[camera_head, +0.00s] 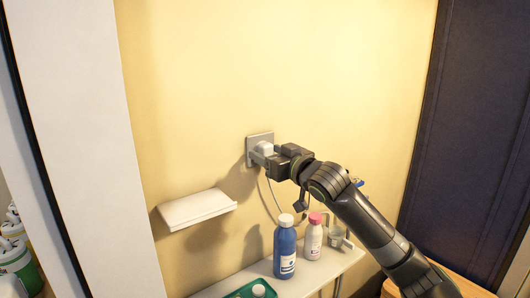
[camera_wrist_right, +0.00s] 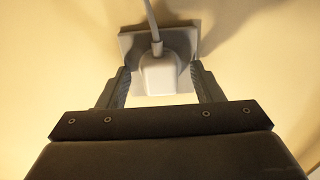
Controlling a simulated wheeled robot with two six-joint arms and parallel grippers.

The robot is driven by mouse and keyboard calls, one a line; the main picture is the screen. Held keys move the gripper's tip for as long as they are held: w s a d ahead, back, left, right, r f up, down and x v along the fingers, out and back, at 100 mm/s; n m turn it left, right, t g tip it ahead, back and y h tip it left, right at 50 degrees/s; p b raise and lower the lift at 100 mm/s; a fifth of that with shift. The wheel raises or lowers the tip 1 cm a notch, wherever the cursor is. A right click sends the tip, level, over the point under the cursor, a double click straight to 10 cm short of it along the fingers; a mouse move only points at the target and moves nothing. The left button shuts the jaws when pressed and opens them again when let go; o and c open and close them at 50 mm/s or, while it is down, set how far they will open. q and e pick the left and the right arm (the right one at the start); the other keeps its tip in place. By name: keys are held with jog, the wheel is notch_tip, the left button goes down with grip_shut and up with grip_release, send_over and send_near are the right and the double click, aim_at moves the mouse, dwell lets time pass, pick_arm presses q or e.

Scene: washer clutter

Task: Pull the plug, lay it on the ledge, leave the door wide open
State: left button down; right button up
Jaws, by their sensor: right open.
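The white plug (camera_head: 265,147) sits in the square wall socket (camera_head: 252,140). In the right wrist view the plug (camera_wrist_right: 158,74) is in the socket plate (camera_wrist_right: 182,40), with its cord (camera_wrist_right: 151,20) running up the picture. My right gripper (camera_head: 266,155) is at the socket. In its wrist view the open fingers (camera_wrist_right: 160,82) stand on either side of the plug, with a gap visible at each side. The white ledge (camera_head: 196,208) on the wall at lower left is empty. I cannot tell which panel is the door. My left gripper is not in view.
A lower white shelf (camera_head: 335,263) holds a blue bottle (camera_head: 285,250), a pink-capped white bottle (camera_head: 312,240) and a green tray (camera_head: 243,292). The cord hangs behind them. A dark panel (camera_head: 470,120) stands at right, a white upright (camera_head: 75,130) at left. The wall between plug and ledge is clear.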

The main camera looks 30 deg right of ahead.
jog(key=shift+r+p, duration=0.1)
jog(key=shift+p, duration=0.25)
grip_shut()
dwell(0.4)
jog(key=s+p, duration=0.1)
jog(key=s, duration=0.5)
jog(key=shift+d, duration=0.25)
dwell(0.8)
